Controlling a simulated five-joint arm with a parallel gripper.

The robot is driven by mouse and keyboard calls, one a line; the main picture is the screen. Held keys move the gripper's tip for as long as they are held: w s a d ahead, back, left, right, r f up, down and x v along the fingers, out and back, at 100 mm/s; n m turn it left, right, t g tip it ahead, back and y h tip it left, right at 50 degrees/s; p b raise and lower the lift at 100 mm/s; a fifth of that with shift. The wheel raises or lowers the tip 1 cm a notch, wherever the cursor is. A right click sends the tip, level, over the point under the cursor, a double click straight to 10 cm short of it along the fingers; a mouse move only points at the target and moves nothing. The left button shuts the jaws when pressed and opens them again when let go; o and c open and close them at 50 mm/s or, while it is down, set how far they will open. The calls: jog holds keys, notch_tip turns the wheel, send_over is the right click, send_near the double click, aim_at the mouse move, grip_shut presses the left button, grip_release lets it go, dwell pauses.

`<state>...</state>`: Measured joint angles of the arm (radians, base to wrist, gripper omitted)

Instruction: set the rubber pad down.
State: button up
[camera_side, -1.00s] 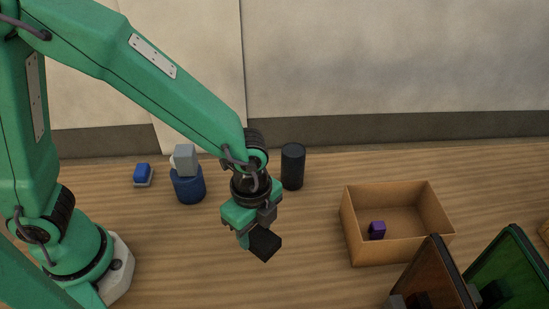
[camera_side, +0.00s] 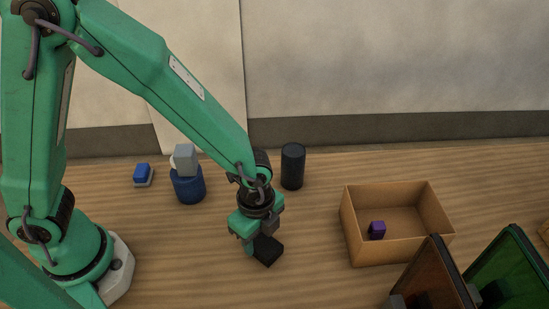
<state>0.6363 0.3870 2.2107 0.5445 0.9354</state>
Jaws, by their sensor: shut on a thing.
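The rubber pad (camera_side: 268,251) is a small black block between the jaws of my gripper (camera_side: 255,246). My gripper points down and is shut on the pad. The pad is tilted in the picture and is low over the wooden table, left of the cardboard box. I cannot tell whether its lower edge touches the table. The jaws partly hide its left side.
An open cardboard box (camera_side: 353,236) with a purple cube (camera_side: 377,230) in it stands to the right. A black cylinder (camera_side: 292,167) stands behind my gripper. A blue cylinder (camera_side: 188,185) bears a grey block (camera_side: 185,160). Brown (camera_side: 437,272) and green (camera_side: 513,266) panels stand front right.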

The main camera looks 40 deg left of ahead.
aim_at(258, 239)
jog(key=shift+f, duration=0.15)
jog(key=o, duration=1)
notch_tip(258, 239, up, 12)
jog(key=shift+r, duration=0.2)
jog(key=shift+a, duration=0.1)
dwell(0.7)
jog(key=shift+s+a+r+n+t, duration=1)
jog(key=shift+a+r+n, duration=0.85)
jog(key=shift+a+n, duration=1.4)
jog(key=shift+s+a+r+n+t, duration=0.95)
jog(key=shift+a+r+n, duration=0.9)
jog(key=shift+a+n, duration=1.4)
jog(key=shift+s+a+r+n+t, duration=1)
jog(key=shift+a+r+n, duration=1.2)
jog(key=shift+a, duration=1.8)
